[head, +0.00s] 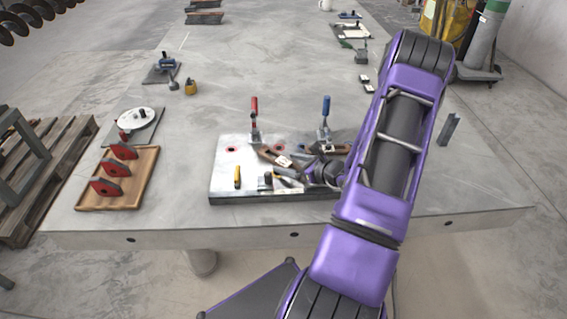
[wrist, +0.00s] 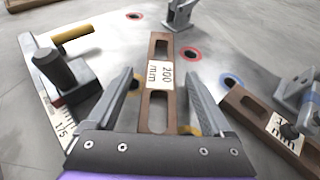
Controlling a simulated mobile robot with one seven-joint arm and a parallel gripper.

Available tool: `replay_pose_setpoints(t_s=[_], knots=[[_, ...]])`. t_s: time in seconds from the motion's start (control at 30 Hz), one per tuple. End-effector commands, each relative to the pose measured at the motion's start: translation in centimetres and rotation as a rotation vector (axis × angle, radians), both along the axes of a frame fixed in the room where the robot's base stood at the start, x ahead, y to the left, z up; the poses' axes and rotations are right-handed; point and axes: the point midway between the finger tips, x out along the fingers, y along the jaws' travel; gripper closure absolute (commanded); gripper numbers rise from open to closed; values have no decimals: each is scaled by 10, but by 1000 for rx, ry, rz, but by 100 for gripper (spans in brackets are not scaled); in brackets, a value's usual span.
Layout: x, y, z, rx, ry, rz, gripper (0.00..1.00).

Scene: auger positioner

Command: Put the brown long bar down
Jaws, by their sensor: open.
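A brown slotted bar with a "200 mm" label (wrist: 160,48) lies on the grey fixture plate (wrist: 105,32) in the wrist view. My gripper (wrist: 160,82) is open, with one finger on each side of this bar and gaps visible between. In the head view the same bar (head: 266,153) lies slanted on the plate (head: 222,178), its near end by my gripper (head: 300,170). A second brown bar (wrist: 258,112) with a partly hidden label lies to the right in the wrist view; it also shows in the head view (head: 335,149).
A red-handled clamp (head: 254,120) and a blue-handled clamp (head: 325,118) stand at the plate's back edge. A yellow-handled tool (head: 237,177) and a dark block with a post (wrist: 70,78) are close by. The table left of the plate is clear up to a wooden tray (head: 132,203).

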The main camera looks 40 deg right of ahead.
Motion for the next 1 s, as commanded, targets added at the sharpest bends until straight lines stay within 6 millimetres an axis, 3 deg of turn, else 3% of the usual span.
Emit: replay_pose_setpoints(t_s=[0.2,0.67,1.0], knots=[[1,0,-1,0,0,-1,15],[1,0,-1,0,0,-1,98],[1,0,0,0,0,-1,100]])
